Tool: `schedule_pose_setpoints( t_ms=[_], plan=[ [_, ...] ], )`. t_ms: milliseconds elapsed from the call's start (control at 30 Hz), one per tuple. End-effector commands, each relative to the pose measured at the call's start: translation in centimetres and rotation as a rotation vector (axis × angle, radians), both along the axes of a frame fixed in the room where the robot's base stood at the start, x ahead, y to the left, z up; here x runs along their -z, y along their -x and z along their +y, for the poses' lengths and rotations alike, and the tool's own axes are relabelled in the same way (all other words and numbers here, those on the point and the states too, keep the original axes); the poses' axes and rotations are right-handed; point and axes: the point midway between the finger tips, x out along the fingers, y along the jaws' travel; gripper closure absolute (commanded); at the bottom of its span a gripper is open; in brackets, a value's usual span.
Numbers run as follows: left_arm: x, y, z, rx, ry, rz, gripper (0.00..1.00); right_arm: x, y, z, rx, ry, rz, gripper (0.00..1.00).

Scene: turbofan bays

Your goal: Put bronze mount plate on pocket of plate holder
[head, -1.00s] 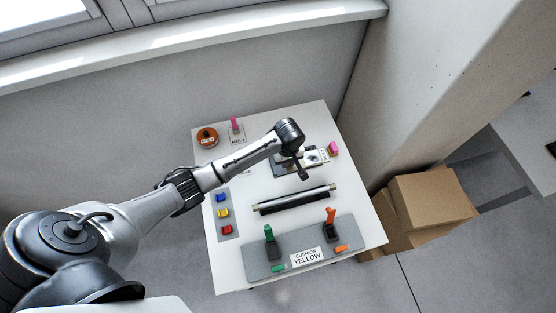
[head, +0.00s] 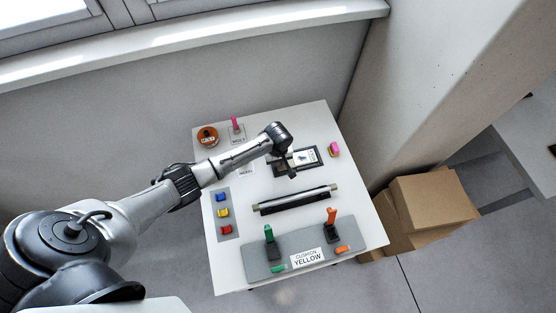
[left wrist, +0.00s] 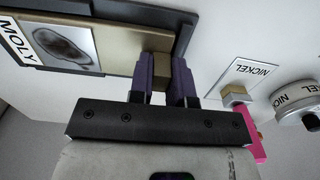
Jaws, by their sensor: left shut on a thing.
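The bronze mount plate (left wrist: 130,45) shows in the left wrist view, with a grey oval picture and a MOLY label on it or beside it. It lies along the dark rim of the plate holder (left wrist: 189,28); I cannot tell whether it is fully down in the pocket. My left gripper (left wrist: 166,72) has purple fingers shut on the plate's bronze block. In the head view the holder (head: 317,152) is a dark frame on the table, and my left gripper (head: 292,174) is at its left end. My right gripper is not in view.
A dark bar (head: 295,199) lies in front of the holder. A pink block (head: 334,149) is to its right. A brown tin (head: 207,137) and a pink-handled tool (head: 234,124) stand at the back left. A grey board (head: 345,232) with green and orange handles is at the front.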

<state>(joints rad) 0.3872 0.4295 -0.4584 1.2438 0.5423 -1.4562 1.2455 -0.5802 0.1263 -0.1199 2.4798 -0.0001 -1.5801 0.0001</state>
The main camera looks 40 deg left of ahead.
Motion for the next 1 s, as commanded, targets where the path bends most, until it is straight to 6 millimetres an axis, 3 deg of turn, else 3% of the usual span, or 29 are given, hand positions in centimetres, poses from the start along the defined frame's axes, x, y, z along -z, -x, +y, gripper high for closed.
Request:
schedule_pose_setpoints(
  t_ms=[333,367,633,867,1000],
  plan=[
    [0.1,-0.1,0.0,-0.001,0.001,-0.003,1.0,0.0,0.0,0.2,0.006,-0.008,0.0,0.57],
    [0.3,0.0,0.0,-0.001,-0.001,0.001,0.81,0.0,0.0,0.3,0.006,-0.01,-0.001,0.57],
    [0.2,0.0,0.0,-0.001,-0.001,0.001,0.57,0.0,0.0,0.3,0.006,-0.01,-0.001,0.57],
    [0.1,0.0,0.0,0.0,0.0,0.0,0.57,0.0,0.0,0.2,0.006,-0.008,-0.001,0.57],
    [-0.9,-0.1,0.0,0.0,0.0,-0.002,0.57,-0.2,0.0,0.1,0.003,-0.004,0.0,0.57]
  ],
)
